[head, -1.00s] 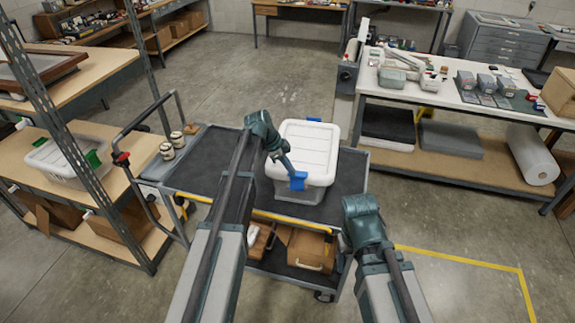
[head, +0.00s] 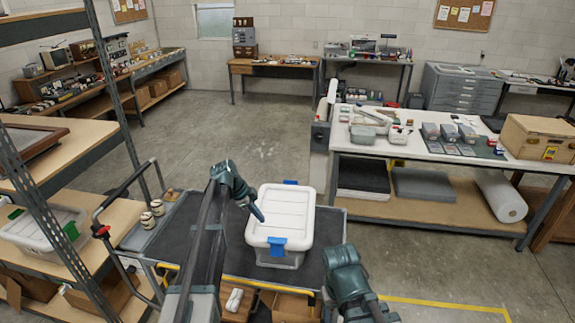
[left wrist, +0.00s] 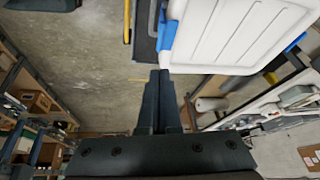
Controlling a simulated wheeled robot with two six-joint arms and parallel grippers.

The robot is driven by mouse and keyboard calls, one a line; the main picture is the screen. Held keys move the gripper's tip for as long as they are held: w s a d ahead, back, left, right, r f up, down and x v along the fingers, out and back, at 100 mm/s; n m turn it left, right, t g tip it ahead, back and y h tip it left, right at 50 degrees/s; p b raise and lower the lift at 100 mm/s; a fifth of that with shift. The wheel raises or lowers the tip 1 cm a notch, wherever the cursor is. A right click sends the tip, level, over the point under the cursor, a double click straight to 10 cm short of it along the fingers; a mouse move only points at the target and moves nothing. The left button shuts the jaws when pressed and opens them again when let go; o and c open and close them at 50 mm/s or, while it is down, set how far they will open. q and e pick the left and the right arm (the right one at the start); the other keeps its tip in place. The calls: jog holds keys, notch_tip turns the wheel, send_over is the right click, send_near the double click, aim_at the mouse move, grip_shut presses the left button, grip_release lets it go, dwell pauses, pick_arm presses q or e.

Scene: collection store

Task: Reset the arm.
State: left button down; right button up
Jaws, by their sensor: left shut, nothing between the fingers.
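My left gripper (head: 257,213) is shut and empty, just left of a white-lidded bin on the cart. It also shows in the left wrist view (left wrist: 163,74), its fingers together and pointing past the lid's edge. My right arm (head: 347,275) shows at the lower right of the head view; its fingertips are not visible. The bin (head: 280,215) has blue clips and stands on the cart's dark top (head: 188,235). Its lid is on, and it shows large in the left wrist view (left wrist: 225,35).
A metal shelf rack (head: 60,208) with another bin (head: 45,230) stands at the left. A workbench (head: 390,150) with grey trays and a wooden box (head: 540,138) is at the right. Brown boxes (head: 290,305) sit on the cart's lower shelf. Open floor (head: 240,140) lies behind the cart.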

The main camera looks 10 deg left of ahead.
pick_arm(q)
jog(key=s+d+f+n+y+b, duration=0.2)
jog(key=s+d+f+b, duration=0.3)
jog(key=s, duration=0.5)
jog(key=s+d+f+n+g+y+b, duration=0.1)
jog(key=s+d+f+n+b, duration=0.4)
jog(key=s, duration=0.6)
jog(key=s+d+f+n+g+y+b, duration=0.1)
jog(key=s+d+f+n+y+b, duration=0.2)
jog(key=s+d+f+b, duration=0.3)
jog(key=s+f+n, duration=0.1)
jog(key=s+f, duration=0.1)
jog(key=s, duration=0.2)
jog(key=shift+s, duration=0.3)
